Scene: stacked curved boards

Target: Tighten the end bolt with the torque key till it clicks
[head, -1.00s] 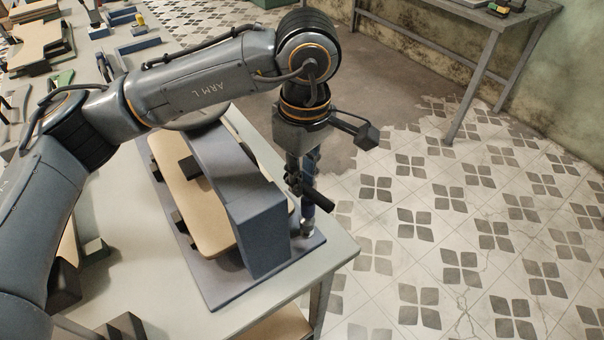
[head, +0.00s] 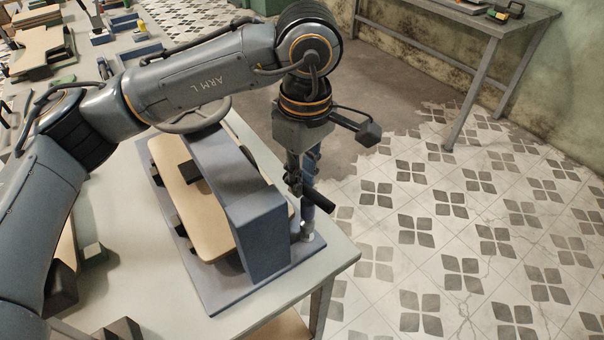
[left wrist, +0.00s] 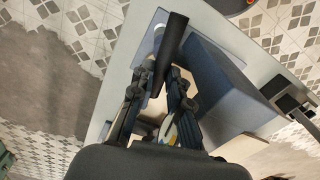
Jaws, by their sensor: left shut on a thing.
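The black handle (left wrist: 172,38) also shows in the left wrist view. My left gripper (head: 296,184) points down and is shut on the key. Its dark fingers (left wrist: 160,88) sit either side of the key in the left wrist view. The key's lower end meets the base plate (head: 212,298) at its corner.
A tan curved board (head: 176,160) lies in the frame with dark blocks along its edge. The pale bench (head: 150,290) ends just right of the key, with tiled floor beyond. A grey side table (head: 440,22) stands at the back right.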

